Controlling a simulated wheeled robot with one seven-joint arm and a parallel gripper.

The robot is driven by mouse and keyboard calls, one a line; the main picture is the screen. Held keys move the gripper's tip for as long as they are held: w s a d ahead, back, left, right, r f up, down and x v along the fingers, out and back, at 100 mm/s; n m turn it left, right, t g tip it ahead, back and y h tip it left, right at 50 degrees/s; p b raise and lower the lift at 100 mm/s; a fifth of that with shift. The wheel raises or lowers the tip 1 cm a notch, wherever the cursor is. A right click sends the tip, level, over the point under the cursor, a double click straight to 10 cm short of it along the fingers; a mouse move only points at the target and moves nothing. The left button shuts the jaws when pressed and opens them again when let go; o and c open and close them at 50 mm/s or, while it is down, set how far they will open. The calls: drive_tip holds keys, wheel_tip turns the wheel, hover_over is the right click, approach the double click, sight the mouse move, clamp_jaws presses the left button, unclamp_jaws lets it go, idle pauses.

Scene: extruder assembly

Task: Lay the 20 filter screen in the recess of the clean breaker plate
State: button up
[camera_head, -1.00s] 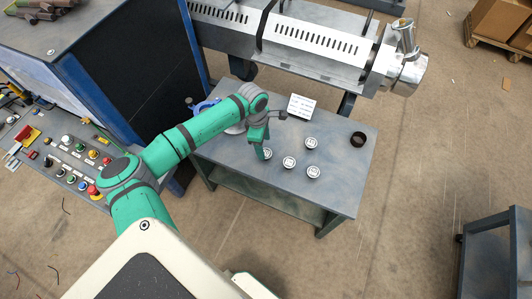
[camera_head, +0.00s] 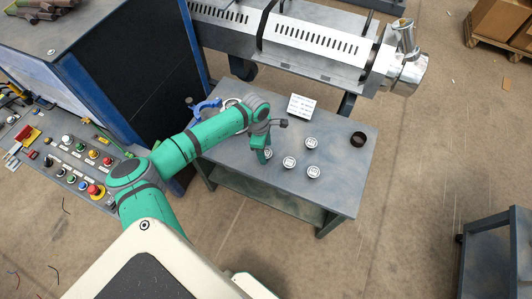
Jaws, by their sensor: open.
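Several small round pale pieces with dark marks lie on the grey table: one at the back (camera_head: 312,143), one in the middle (camera_head: 289,162), one at the front (camera_head: 313,171) and one at the left (camera_head: 268,153). Their marks are too small to read, so I cannot tell which is the 20 filter screen. My gripper (camera_head: 262,158) points down at the left piece and partly hides it. It is open; I cannot tell whether it touches the piece. I cannot identify the clean breaker plate for certain.
A dark round ring or cup (camera_head: 358,139) stands at the table's right. A white sign with text (camera_head: 301,106) stands at the back edge. A blue tool (camera_head: 207,107) lies at the back left behind my arm. The table's right front (camera_head: 345,190) is clear.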

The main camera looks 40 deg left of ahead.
drive_tip(key=shift+f, duration=0.15)
drive_tip(key=c, duration=1.1)
drive_tip(key=shift+c, duration=0.2)
